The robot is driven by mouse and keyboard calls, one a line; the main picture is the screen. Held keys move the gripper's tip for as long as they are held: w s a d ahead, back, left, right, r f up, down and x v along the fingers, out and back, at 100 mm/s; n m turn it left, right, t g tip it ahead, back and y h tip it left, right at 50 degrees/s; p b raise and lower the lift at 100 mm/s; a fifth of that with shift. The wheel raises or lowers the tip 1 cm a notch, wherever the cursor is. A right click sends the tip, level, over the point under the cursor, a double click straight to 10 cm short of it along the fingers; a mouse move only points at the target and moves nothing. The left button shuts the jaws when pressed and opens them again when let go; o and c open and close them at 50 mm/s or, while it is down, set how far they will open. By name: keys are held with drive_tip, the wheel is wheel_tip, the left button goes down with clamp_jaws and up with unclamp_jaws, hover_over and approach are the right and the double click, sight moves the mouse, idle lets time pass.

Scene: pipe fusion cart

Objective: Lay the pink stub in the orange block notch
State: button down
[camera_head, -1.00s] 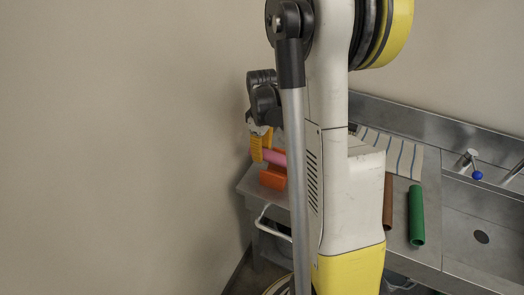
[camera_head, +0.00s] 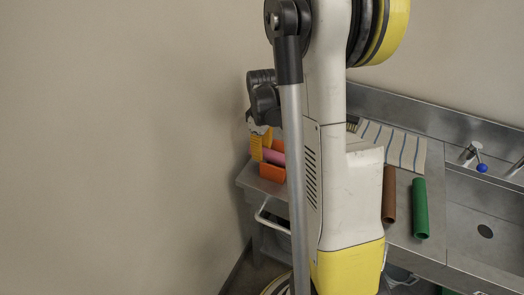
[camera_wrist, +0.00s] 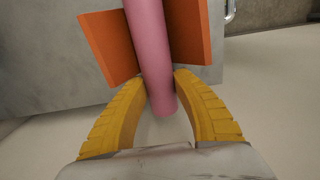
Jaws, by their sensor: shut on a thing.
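The pink stub (camera_wrist: 150,45) runs lengthwise between the yellow fingers of my gripper (camera_wrist: 160,82) in the wrist view. My gripper is shut on it near its close end. The orange block (camera_wrist: 107,48) shows on both sides of the stub, which lies along the notch between its two walls. Whether the stub touches the notch floor is hidden. In the head view the stub (camera_head: 273,156) shows between upper and lower parts of the orange block (camera_head: 271,173), beside the yellow fingers (camera_head: 257,147). My arm covers part of this area.
The block stands on the metal cart's left end (camera_head: 246,180). A brown pipe (camera_head: 389,195) and a green pipe (camera_head: 420,208) lie further right, near a striped cloth (camera_head: 395,146) and a sink (camera_head: 480,225). A wall is close on the left.

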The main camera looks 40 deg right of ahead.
drive_tip(key=shift+f, duration=0.35)
drive_tip(key=c, duration=1)
unclamp_jaws()
wheel_tip(320, 180, up, 12)
drive_tip(key=shift+r, duration=0.1)
drive_tip(key=shift+a, duration=0.1)
drive_tip(key=s+a+r+m+t, duration=0.1)
drive_tip(key=s+a+t, duration=0.1)
drive_tip(key=a, duration=0.5)
drive_tip(key=s+a+r+m+t, duration=0.2)
drive_tip(key=s+a, duration=0.3)
drive_tip(key=a, duration=0.3)
drive_tip(key=s+a+r+m+t, duration=0.1)
drive_tip(key=s+a+t, duration=0.2)
drive_tip(key=a, duration=0.5)
drive_tip(key=shift+s+r+m, duration=0.25)
drive_tip(key=shift+s+m, duration=0.05)
drive_tip(key=shift+s, duration=0.2)
